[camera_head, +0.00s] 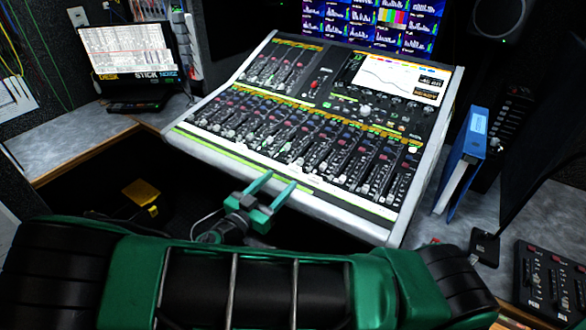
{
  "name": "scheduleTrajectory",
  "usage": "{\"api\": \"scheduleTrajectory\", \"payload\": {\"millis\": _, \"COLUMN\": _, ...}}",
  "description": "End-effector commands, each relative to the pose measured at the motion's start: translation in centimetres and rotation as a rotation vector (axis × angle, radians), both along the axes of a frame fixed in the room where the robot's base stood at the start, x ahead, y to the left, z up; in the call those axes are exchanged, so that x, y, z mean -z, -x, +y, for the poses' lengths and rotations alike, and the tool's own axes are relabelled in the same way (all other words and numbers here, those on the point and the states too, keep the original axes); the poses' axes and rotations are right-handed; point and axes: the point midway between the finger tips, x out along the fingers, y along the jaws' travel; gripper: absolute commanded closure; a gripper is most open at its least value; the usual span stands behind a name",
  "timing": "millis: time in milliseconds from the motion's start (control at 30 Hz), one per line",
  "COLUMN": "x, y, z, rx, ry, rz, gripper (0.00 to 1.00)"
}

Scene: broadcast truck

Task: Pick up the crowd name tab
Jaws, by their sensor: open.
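I cannot pick out a tab marked crowd; any lettering on the small strips is too small to read. The large mixing console (330,195) fills the middle, with rows of faders, colored label strips and a lit screen. My gripper (279,183) is green, in front of the console's near edge at the lower middle. Its two fingers are apart and point up toward the console. Nothing shows between them. I cannot tell whether the fingertips touch the console's pale front edge. My green and black arm hides the bottom of the view.
A laptop-like screen (128,52) stands at the left on the counter. A blue binder (462,160) stands right of the console. A small control panel (550,283) and a dark handset (485,246) lie at the lower right. Monitors (372,22) line the back.

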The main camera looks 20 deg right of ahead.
Motion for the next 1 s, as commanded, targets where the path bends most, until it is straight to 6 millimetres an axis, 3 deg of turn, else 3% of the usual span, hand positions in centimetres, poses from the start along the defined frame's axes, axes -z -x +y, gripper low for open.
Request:
{"api": "scheduleTrajectory", "payload": {"millis": 500, "x": -0.1, "y": -2.9, "z": -4.9, "rx": 0.008, "ry": 0.001, "rz": 0.001, "gripper": 0.45}}
{"api": "scheduleTrajectory", "payload": {"millis": 800, "x": -0.1, "y": -3.2, "z": -5.3, "rx": 0.006, "ry": 0.0, "rz": 0.001, "gripper": 0.45}}
{"api": "scheduleTrajectory", "payload": {"millis": 867, "x": -0.1, "y": -3.2, "z": -5.3, "rx": 0.006, "ry": 0.0, "rz": 0.001, "gripper": 0.55}}
{"api": "scheduleTrajectory", "payload": {"millis": 1000, "x": -0.1, "y": -3.2, "z": -5.2, "rx": 0.006, "ry": 0.0, "rz": 0.001, "gripper": 0.88}}
